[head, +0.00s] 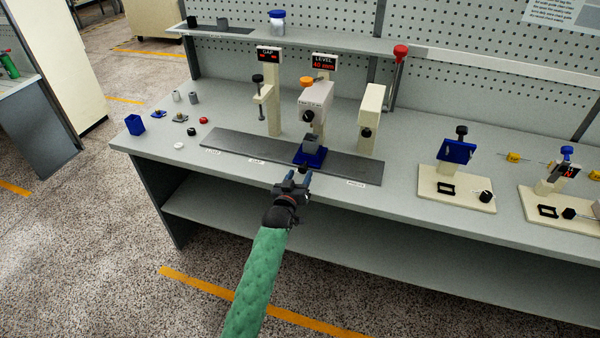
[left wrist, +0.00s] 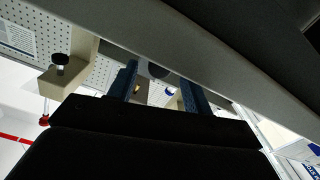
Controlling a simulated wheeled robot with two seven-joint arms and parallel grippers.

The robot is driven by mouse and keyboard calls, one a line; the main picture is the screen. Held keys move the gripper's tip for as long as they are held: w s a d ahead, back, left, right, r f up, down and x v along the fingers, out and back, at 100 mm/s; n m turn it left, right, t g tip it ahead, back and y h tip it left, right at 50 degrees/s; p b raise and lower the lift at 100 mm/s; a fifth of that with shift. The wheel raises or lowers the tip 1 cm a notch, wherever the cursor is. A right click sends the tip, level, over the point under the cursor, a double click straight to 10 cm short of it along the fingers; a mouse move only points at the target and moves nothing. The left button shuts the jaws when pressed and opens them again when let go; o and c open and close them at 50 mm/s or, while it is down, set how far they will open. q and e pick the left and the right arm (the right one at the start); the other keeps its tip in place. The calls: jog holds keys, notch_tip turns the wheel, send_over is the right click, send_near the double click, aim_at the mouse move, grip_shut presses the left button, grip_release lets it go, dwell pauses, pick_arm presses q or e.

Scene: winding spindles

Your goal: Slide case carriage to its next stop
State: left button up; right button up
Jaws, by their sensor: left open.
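The case carriage (head: 312,157) is a blue block with a grey piece on top. It sits on the dark flat rail (head: 235,147), right of the rail's middle, in front of the level post (head: 317,103). A small dark knob (head: 303,168) shows at its front. My left gripper (head: 297,178) is open at the front of the carriage, around or just short of the knob; I cannot tell whether it touches. In the left wrist view the two blue fingers stand apart with a dark round thing (left wrist: 157,70) between their tips. My right gripper is out of view.
A gap post (head: 273,100) and another cream post (head: 371,118) stand behind the rail. Small white labels line its front edge. Small parts and a blue cup (head: 135,124) lie at left. Two cream fixtures stand at right, one with a tilted blue plate (head: 457,151).

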pick_arm(q)
jog(key=shift+w+d, duration=0.2)
jog(key=shift+w, duration=0.35)
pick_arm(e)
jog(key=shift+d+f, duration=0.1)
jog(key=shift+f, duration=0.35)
